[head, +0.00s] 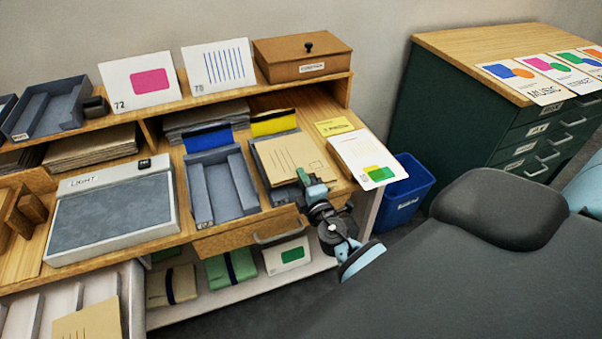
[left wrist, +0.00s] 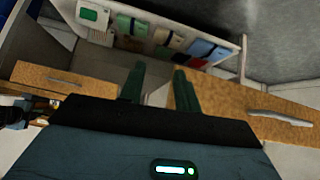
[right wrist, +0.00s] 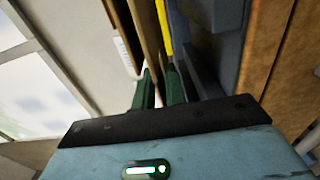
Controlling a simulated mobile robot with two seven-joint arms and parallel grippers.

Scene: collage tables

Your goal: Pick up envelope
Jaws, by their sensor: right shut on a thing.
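The tan envelope (head: 287,153) lies on the grey tray at the right part of the desk in the head view, with printed lines on its face. My right gripper (head: 305,180) is at its front right edge. In the right wrist view the fingers (right wrist: 160,88) are close together on a thin tan edge, which looks like the envelope (right wrist: 148,35); the fingers hide the contact. My left gripper (left wrist: 160,82) shows only in the left wrist view, its fingers apart with nothing visible held between them.
An empty grey tray (head: 222,188) stands left of the envelope, and a white card (head: 366,158) with a green print lies to its right. A light box (head: 115,215) fills the desk's left. A blue bin (head: 405,190) stands between desk and green cabinet (head: 470,110).

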